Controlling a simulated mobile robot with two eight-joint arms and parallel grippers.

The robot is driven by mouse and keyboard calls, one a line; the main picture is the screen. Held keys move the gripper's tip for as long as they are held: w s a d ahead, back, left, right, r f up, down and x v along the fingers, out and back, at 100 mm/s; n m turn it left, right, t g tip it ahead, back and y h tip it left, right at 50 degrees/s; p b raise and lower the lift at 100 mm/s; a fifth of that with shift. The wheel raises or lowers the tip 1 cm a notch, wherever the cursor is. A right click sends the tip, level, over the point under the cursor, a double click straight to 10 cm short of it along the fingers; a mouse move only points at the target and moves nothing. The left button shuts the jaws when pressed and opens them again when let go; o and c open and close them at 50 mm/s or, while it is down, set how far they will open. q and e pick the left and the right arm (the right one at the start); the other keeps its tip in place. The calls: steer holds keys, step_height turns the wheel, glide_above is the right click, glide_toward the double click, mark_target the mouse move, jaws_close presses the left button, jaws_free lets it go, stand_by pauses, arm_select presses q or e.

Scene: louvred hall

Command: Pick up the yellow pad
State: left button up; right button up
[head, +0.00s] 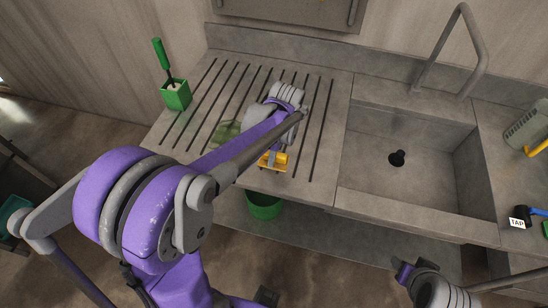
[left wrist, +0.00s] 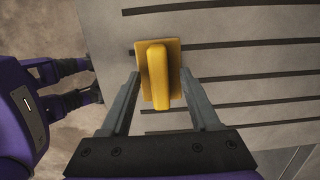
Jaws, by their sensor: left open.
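The yellow pad (head: 281,160) lies near the front edge of the slotted drainboard, partly hidden by my left arm in the head view. In the left wrist view the pad (left wrist: 158,75) shows from above as a flat yellow plate with a raised bar handle. My left gripper (left wrist: 160,88) is open, with one finger on each side of the pad's near end and gaps between the fingers and the handle. I cannot tell whether its fingertips touch the counter.
A green holder (head: 176,94) with a brush stands on the drainboard's left. A green cloth (head: 226,132) lies partly behind my left arm. The sink (head: 375,185) and faucet (head: 470,40) are at right. A green bin (head: 264,206) is below the counter's front edge.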

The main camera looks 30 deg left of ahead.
arm_select(q)
steer(key=shift+f, duration=0.3)
jaws_close()
steer(key=shift+r, duration=0.2)
step_height(320, 180, up, 10)
steer(key=shift+f, duration=0.1)
stand_by(0.5)
steer(key=c, duration=0.7)
jaws_free()
jaws_close()
